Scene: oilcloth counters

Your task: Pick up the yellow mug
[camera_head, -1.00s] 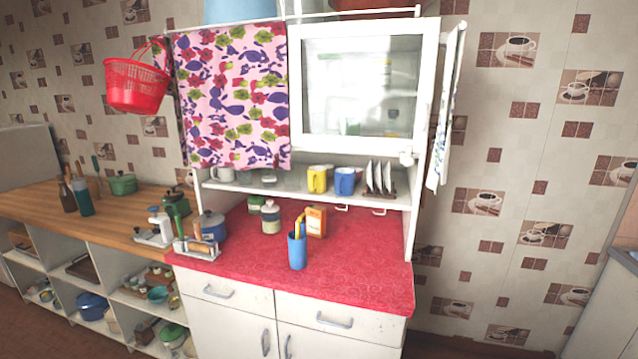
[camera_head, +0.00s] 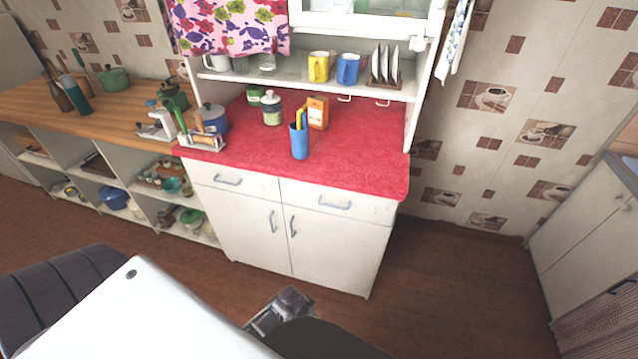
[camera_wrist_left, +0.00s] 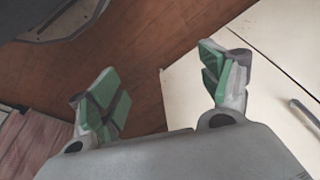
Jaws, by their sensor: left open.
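The yellow mug (camera_head: 318,67) stands upright on the white shelf above the red counter in the head view, just left of a blue mug (camera_head: 347,69). My left gripper (camera_head: 279,311) is low in the head view, in front of the cabinet doors, well below and apart from the mug. In the left wrist view my left gripper (camera_wrist_left: 166,92) has its green-padded fingers spread wide with nothing between them. The mug is not in the wrist view. My right gripper does not show.
On the red counter (camera_head: 355,165) stand a blue cup with utensils (camera_head: 299,141), an orange box (camera_head: 317,112) and a jar (camera_head: 271,108). A plate rack (camera_head: 385,69) stands right of the mugs. A patterned cloth (camera_head: 228,28) hangs at the shelf's left. The counter's front right is clear.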

